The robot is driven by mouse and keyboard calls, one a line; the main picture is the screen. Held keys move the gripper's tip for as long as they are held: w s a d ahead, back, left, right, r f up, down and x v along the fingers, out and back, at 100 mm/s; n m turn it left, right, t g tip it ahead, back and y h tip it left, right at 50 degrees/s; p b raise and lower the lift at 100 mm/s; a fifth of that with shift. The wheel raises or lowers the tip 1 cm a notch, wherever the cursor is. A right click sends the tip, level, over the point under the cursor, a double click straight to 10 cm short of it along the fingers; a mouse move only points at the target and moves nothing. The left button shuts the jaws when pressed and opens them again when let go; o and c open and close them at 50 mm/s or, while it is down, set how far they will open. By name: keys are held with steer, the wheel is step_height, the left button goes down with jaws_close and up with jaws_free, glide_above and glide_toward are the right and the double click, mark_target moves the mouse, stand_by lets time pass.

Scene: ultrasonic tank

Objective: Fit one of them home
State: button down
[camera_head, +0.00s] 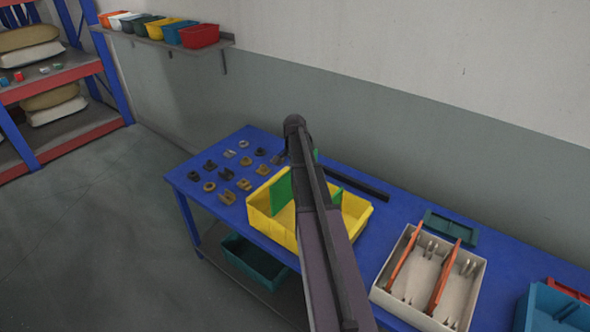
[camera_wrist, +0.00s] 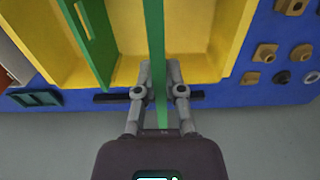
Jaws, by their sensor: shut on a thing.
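A yellow bin (camera_head: 271,229) stands on the blue table, partly hidden behind my arm; its wall shows in the wrist view (camera_wrist: 208,68). A green divider (camera_wrist: 157,35) is pinched between the fingertips of my gripper (camera_wrist: 158,91), running lengthwise over the bin. A second green divider (camera_wrist: 93,40) stands in the bin to its left, slanting in the picture. In the head view, green panel shows left of my arm (camera_head: 282,190) and a green edge right of it; which is the held one is unclear. Whether the held divider touches the bin floor cannot be told.
A pale box with orange dividers (camera_head: 444,272) stands to the right, a dark green tray (camera_head: 450,227) behind it. A black bar (camera_head: 358,183) lies behind the bin. Several small brown and dark parts (camera_head: 228,196) cover the table's left end. A blue bin (camera_head: 550,312) is far right.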

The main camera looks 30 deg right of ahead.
steer(key=shift+f+b, duration=6.3)
steer(key=shift+f, duration=0.1)
steer(key=c, duration=0.7)
jaws_free()
steer(key=shift+o, duration=0.2)
steer(key=shift+r, duration=0.15)
